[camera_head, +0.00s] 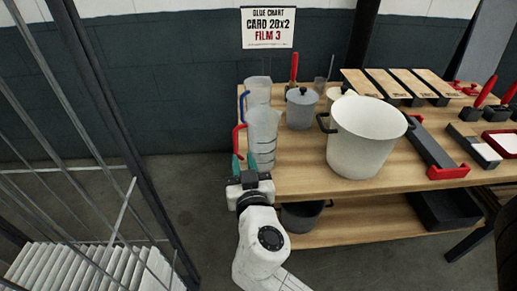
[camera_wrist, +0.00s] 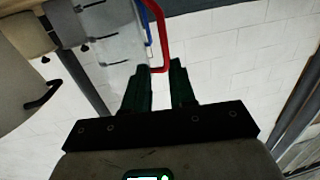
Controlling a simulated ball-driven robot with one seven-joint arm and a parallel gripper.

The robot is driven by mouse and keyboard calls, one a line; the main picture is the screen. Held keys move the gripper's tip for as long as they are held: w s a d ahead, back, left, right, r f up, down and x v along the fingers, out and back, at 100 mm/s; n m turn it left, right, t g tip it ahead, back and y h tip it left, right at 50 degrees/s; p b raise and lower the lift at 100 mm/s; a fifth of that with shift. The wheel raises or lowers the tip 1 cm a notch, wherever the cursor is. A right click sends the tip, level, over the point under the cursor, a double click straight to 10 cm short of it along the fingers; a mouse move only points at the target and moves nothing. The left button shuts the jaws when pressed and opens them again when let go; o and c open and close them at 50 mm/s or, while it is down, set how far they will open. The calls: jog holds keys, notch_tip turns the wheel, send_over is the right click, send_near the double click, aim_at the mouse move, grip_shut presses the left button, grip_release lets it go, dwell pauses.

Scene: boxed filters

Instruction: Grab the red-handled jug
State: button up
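The red-handled jug (camera_head: 263,136), clear with dark level marks, stands upright at the table's left front corner. Its red handle (camera_head: 236,138) sticks out to the left. My gripper (camera_head: 243,164) is open just in front of the handle, at the table's left edge. In the wrist view the red handle (camera_wrist: 165,42) reaches down to the gap between my two dark green fingertips (camera_wrist: 160,70). I cannot tell whether they touch it. The jug's clear body shows in the wrist view (camera_wrist: 114,35) to the left of the fingers.
A blue-handled jug (camera_head: 258,90) stands close behind the red-handled one. A large white pot (camera_head: 362,140) and a grey lidded canister (camera_head: 301,108) stand to the right on the wooden table (camera_head: 307,174). A metal rack (camera_head: 110,120) stands to the left, with open floor between.

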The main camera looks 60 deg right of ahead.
aim_at(235, 141)
jog(key=shift+t, duration=0.3)
jog(key=x, duration=0.1)
jog(key=p+x, duration=0.1)
jog(key=x, duration=0.2)
jog(key=shift+w+r, duration=0.35)
jog(key=shift+w, duration=0.2)
jog(key=shift+f+p+x, duration=0.2)
jog(key=shift+p+x, duration=0.45)
jog(key=shift+x, duration=0.85)
jog(key=shift+f+p+x, duration=0.2)
jog(key=shift+p+x, duration=0.4)
jog(key=shift+x, duration=0.9)
jog(key=shift+s, duration=0.1)
grip_shut()
